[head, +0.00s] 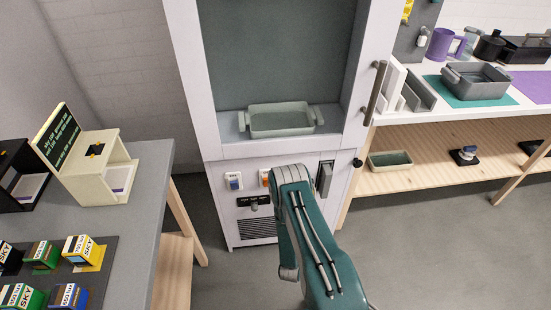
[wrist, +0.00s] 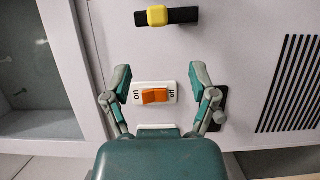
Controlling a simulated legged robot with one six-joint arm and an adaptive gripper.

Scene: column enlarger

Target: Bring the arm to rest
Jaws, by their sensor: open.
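My gripper (wrist: 161,79) is open and empty in the wrist view. Its two fingers stand on either side of an orange rocker switch (wrist: 155,96) on a white plate marked "on" and "off". Whether the fingers touch the panel cannot be told. In the head view my teal arm reaches to the lower front panel of a white cabinet (head: 213,150). The orange switch shows partly there (head: 265,178), just left of the arm's end. The arm hides the fingertips in that view.
The panel also bears a blue switch (head: 233,181), a vent (head: 257,228) and a black slot with a yellow knob (wrist: 157,15). A pale tray (head: 281,120) sits in the cabinet's open bay. A grey table (head: 150,185) stands left, a shelf bench (head: 440,182) right.

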